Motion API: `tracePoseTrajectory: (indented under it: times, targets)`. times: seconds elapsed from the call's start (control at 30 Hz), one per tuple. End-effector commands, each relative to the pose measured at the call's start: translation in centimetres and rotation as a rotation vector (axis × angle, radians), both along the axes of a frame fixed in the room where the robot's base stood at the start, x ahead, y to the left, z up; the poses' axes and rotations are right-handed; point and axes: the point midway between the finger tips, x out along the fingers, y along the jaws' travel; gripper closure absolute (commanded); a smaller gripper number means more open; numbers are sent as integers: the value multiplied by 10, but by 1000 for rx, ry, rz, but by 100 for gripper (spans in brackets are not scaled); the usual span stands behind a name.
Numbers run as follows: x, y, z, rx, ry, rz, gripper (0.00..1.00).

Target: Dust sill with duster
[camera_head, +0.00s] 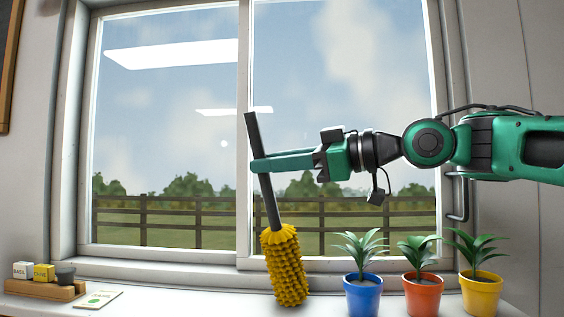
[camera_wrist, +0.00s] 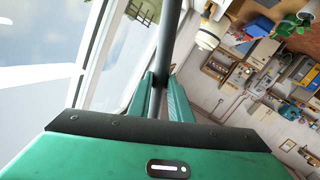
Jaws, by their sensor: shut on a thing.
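The duster has a dark grey handle and a yellow, bumpy head (camera_head: 284,266). My gripper (camera_head: 256,166) is shut on the handle, above the head. The duster hangs slightly tilted, head down, with its lower end at the white sill (camera_head: 215,297); I cannot tell whether it touches. In the wrist view, the dark handle (camera_wrist: 168,35) runs between the green fingers of my gripper (camera_wrist: 161,85). The duster's head is not clearly visible there.
Plants in a blue pot (camera_head: 362,296), an orange pot (camera_head: 423,294) and a yellow pot (camera_head: 481,293) stand on the sill right of the duster. A wooden holder with small boxes (camera_head: 45,289) and a card (camera_head: 98,299) lie at the left. The sill between card and duster is clear. The window (camera_head: 165,120) is behind.

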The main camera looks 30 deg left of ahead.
Motion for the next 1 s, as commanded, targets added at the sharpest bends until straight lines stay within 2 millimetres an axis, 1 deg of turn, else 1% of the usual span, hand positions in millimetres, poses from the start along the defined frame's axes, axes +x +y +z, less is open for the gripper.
tracePoseTrajectory:
  times: [0.23, 0.37, 0.73, 0.8, 0.83, 0.87, 1.0]
  targets:
    - [6, 9, 0, 0, 1, -14, 100]
    - [5, 2, -1, -1, 0, -12, 100]
    - [-3, -14, 0, -2, 1, 10, 100]
    - [-3, -13, 6, 1, -1, 11, 100]
    - [-3, -14, 16, 3, -3, 11, 100]
    - [-2, -14, 20, 1, -2, 9, 100]
    - [-2, -15, 31, 1, -1, 8, 100]
